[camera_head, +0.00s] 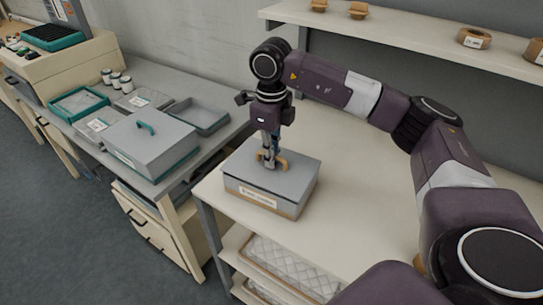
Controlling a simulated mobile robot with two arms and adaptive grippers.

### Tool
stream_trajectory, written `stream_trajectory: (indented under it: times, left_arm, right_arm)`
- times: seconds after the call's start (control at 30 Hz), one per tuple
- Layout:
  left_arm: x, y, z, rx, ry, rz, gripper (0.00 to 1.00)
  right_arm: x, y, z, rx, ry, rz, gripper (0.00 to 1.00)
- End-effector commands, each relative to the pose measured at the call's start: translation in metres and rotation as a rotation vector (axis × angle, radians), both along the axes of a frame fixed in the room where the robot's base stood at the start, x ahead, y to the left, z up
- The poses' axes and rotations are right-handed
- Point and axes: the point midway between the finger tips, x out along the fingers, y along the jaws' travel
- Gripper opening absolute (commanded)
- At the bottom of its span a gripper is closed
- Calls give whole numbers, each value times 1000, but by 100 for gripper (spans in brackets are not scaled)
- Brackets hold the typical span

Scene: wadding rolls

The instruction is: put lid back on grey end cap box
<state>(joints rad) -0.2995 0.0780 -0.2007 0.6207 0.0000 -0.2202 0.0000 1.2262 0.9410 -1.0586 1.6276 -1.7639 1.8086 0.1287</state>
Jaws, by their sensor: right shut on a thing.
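The grey lidded box (262,198) with a white label on its front stands near the left edge of the pale table. Its grey lid (299,170) has an orange-tan handle (284,158) on top. My right gripper (270,163) points straight down over the lid and is shut on this handle. The lid appears to lie on the box; a thin dark line shows along its edge, and I cannot tell whether it is fully seated. The box's inside is hidden. My left gripper does not show.
Left of the table, a grey bench holds a larger grey box (152,142) with a teal handle, an open grey tray (203,115), a teal-rimmed tray (79,103) and white jars. A wall shelf (420,40) with tape rolls (474,38) runs behind. The pale table (345,165) is clear right of the box.

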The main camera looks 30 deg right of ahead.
Motion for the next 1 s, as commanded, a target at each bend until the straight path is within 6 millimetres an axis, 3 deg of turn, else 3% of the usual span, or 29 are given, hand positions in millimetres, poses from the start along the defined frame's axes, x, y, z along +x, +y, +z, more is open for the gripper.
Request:
stream_trajectory:
  times: [1.0]
  left_arm:
    - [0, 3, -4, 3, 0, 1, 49]
  right_arm:
    - [0, 0, -6, 0, 0, 0, 0]
